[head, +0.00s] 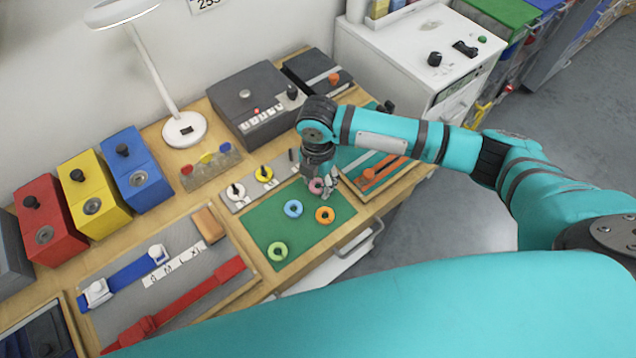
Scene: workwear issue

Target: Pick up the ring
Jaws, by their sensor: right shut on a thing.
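Several rings lie on a green mat (262,231) on the wooden bench. A blue ring (293,208) lies near the mat's middle, an orange ring (325,215) to its right and a green ring (277,252) nearer the front left. A pink ring (316,186) is at my right gripper (325,191), at the mat's far right part. The right gripper points down and is shut on the pink ring. The fingers partly hide this ring, and I cannot tell whether it touches the mat. My left gripper is not in view.
A grey board (246,197) with white and yellow rings stands behind the mat. A grey machine (252,100) stands behind that. Left are red, yellow and blue boxes (137,168), a lamp (184,130) and a tray with straps (215,262). Another tray (394,180) lies right of the gripper.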

